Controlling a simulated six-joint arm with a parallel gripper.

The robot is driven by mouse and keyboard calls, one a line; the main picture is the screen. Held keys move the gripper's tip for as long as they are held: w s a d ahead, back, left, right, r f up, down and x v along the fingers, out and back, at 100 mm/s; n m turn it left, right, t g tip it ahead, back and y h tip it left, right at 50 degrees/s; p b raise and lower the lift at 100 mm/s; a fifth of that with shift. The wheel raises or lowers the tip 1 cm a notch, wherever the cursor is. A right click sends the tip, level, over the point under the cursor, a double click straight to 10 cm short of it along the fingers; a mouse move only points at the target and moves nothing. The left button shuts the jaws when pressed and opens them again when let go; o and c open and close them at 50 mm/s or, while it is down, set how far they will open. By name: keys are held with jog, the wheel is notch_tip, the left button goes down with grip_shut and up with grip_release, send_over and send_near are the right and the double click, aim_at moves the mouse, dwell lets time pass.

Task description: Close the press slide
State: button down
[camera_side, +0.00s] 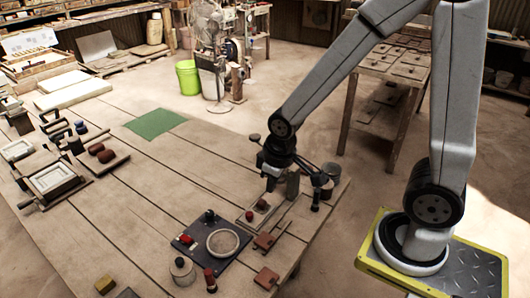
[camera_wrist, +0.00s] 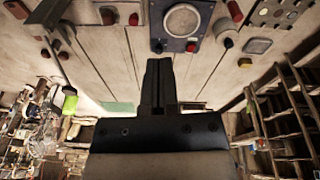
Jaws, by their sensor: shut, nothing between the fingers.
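My gripper (camera_side: 270,185) is low over the far right end of the plank table, with its fingers pointing down. In the wrist view its dark fingers (camera_wrist: 160,72) are together, with nothing between them. A dark blue panel (camera_side: 190,228) with a pale round disc (camera_side: 222,242), a red knob and a black knob lies nearer the camera. The panel (camera_wrist: 182,22) also shows at the top of the wrist view, beyond the fingertips. A small tray-like piece (camera_side: 262,208) with a red knob (camera_side: 249,216) beside it lies just below the gripper. I cannot tell which part is the press slide.
Brown flat pieces (camera_side: 268,278) and a red-topped post (camera_side: 210,280) stand by the panel. A green mat (camera_side: 155,123) lies farther back. The table's middle is mostly clear; framed trays (camera_side: 55,180) lie at left.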

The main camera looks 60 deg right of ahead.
jog(key=w+a+f+n+g+h, duration=0.3)
jog(key=w+f+n+h, duration=0.1)
jog(key=w+f+n, duration=0.9)
notch_tip(320, 180, down, 2)
jog(key=w, duration=0.2)
jog(key=shift+w+a+f, duration=0.2)
jog(key=shift+w, duration=0.2)
jog(key=shift+f, duration=0.1)
send_near(246, 223)
jog(key=f, duration=0.1)
jog(key=a+f, duration=0.1)
jog(key=f, duration=0.1)
jog(key=a+f, duration=0.1)
jog(key=shift+w+a+f, duration=0.1)
jog(key=shift+w+f, duration=0.1)
jog(key=shift+f, duration=0.2)
jog(key=shift+s+d, duration=0.2)
jog(key=shift+d, duration=0.85)
jog(key=shift+s+d, duration=0.3)
jog(key=shift+d, duration=0.6)
